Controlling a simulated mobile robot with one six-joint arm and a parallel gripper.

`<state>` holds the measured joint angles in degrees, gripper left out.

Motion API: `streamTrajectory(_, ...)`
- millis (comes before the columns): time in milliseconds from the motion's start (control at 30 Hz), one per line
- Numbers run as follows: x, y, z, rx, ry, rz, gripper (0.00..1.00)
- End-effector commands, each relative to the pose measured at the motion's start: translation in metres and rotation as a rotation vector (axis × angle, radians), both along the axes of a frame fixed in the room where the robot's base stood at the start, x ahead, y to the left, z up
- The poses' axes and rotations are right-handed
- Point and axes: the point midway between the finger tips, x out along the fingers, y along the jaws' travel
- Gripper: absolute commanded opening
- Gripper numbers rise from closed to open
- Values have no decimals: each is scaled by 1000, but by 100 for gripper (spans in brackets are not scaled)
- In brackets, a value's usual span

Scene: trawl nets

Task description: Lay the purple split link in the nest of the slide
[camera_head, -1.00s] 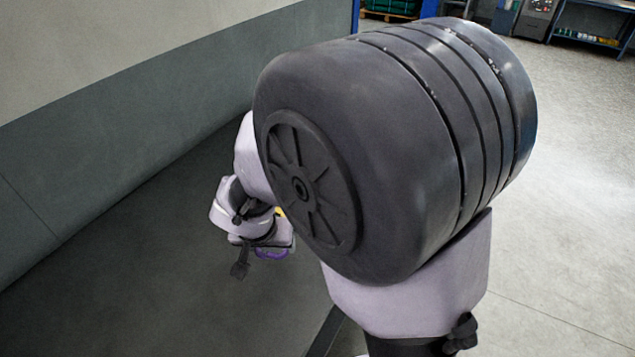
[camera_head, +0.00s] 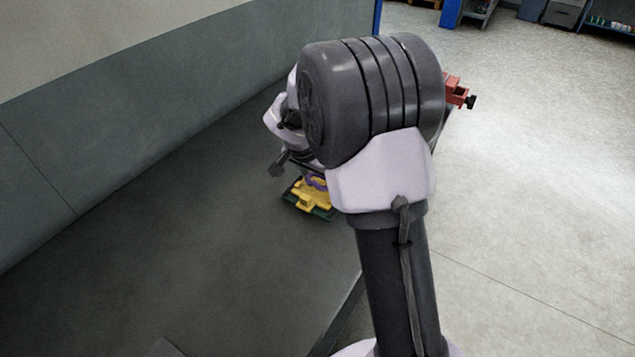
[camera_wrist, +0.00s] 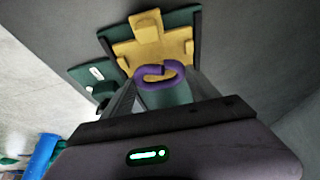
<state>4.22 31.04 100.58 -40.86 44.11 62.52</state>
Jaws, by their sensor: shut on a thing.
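The purple split link (camera_wrist: 158,76) is held at the tips of my gripper (camera_wrist: 155,88) in the wrist view. My gripper is shut on it. The link also shows as a small purple arc in the head view (camera_head: 316,183), just above the yellow part. The yellow block (camera_wrist: 124,48), likely the slide, sits on a dark green base (camera_wrist: 180,18) and shows in the head view too (camera_head: 314,198). In the wrist view the link overlaps its near edge; I cannot tell whether they touch. The nest itself I cannot make out. My arm hides part of the area in the head view.
The dark bench top (camera_head: 200,250) is mostly clear to the left, with a grey wall (camera_head: 110,150) behind it. A red clamp-like part (camera_head: 456,90) shows right of my arm. A blue cylinder (camera_wrist: 42,155) lies at lower left in the wrist view.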

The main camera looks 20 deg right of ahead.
Motion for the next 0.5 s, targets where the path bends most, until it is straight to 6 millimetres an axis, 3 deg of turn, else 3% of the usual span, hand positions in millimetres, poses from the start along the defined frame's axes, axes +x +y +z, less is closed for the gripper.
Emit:
streamTrajectory(67,0,0,-19,0,0,1,16)
streamTrajectory(433,0,0,-21,0,-1,0,16)
streamTrajectory(467,0,1,-20,0,0,0,75)
streamTrajectory(500,0,1,-20,0,0,0,83)
